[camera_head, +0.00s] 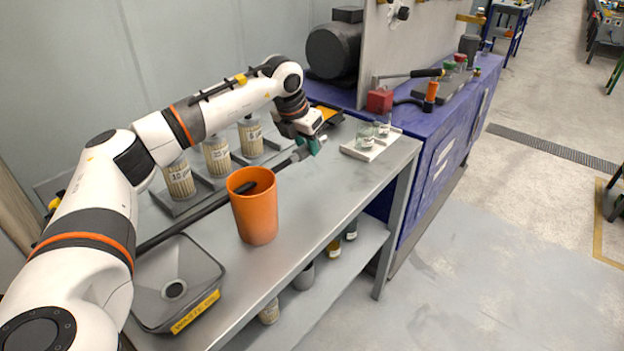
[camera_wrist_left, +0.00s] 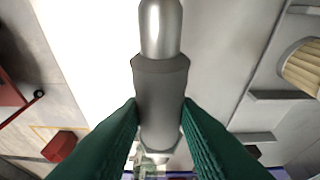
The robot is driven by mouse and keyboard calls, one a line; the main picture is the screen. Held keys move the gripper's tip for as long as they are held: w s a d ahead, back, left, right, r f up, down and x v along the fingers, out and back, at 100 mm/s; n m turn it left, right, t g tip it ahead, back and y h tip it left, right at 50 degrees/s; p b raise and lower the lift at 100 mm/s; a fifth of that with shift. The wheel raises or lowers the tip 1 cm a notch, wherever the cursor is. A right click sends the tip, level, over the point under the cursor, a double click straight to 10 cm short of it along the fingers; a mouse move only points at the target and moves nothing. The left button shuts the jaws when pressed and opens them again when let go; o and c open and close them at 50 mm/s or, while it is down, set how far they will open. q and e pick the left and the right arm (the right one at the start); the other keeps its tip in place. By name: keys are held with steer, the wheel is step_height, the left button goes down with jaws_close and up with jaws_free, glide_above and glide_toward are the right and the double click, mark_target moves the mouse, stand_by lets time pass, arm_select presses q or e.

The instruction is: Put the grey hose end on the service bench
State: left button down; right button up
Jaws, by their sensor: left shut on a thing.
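My left gripper (camera_head: 312,146) is above the grey metal table (camera_head: 310,205), toward its far end. In the left wrist view its green fingers (camera_wrist_left: 160,118) are shut on the grey hose end (camera_wrist_left: 160,85), a grey sleeve with a shiny metal tip. In the head view the hose end (camera_head: 299,156) shows partly at the fingers. A blue bench (camera_head: 455,105) stands beyond the table. I cannot tell which of the two is the service bench. My right gripper is out of view.
An orange cup (camera_head: 256,212) stands in front of the hose, near a grey waste tray (camera_head: 178,280). Labelled filter canisters (camera_head: 217,157) line the back. A white tray (camera_head: 372,147) with glass jars sits at the far right. The front strip of table between cup and white tray is clear.

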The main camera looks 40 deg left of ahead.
mark_target(310, 179)
arm_select(q)
step_height(310, 179, down, 2)
steer(key=shift+f, duration=0.1)
step_height(310, 179, down, 5)
steer(key=shift+f, duration=0.1)
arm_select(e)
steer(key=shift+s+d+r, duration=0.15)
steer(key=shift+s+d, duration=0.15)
arm_select(q)
steer(key=shift+f, duration=0.1)
steer(key=c, duration=1.1)
jaws_free()
